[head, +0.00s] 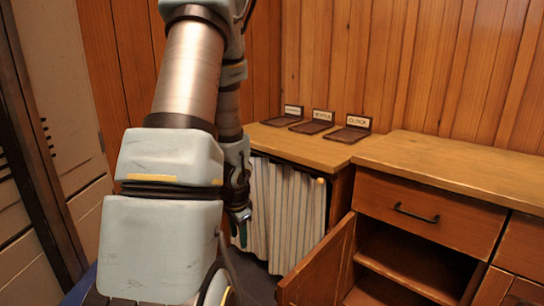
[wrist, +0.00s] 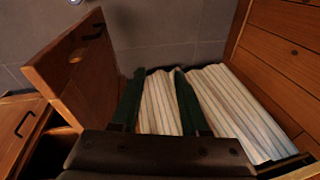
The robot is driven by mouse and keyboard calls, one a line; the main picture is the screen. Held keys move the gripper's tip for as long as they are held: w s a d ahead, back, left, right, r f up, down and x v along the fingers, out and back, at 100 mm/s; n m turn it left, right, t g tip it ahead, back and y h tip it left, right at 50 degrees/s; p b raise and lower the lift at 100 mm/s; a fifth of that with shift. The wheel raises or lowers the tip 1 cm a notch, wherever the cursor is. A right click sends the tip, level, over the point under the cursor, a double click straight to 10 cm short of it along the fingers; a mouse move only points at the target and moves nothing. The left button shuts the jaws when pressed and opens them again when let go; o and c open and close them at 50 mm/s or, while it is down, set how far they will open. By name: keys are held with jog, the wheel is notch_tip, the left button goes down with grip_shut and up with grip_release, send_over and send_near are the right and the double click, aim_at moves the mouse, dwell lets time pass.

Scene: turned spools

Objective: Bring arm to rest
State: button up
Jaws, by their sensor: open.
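My arm fills the left middle of the head view, and my gripper (head: 240,222) hangs low in front of a striped curtain (head: 285,210) below the far counter. In the wrist view my gripper (wrist: 156,105) shows two dark green fingers spread apart with nothing between them. The striped curtain (wrist: 235,110) lies beyond and beside the fingers. I cannot tell from these views whether the fingers touch it.
An open cabinet door (head: 318,266) stands out from the right cabinet (head: 440,205); it also shows in the wrist view (wrist: 75,70). Three small labelled trays (head: 312,127) sit on the far counter (head: 265,138). The right countertop (head: 460,165) is bare.

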jog(key=s+d+r+n+g, duration=0.1)
jog(key=s+d+r+n, duration=0.2)
jog(key=s+r+n, duration=0.75)
notch_tip(320, 180, up, 17)
jog(key=m+p, duration=0.1)
jog(key=p, duration=1.4)
jog(key=shift+s+a+r+m+p, duration=0.15)
jog(key=shift+a+m+p, duration=0.1)
jog(key=shift+m+p, duration=0.15)
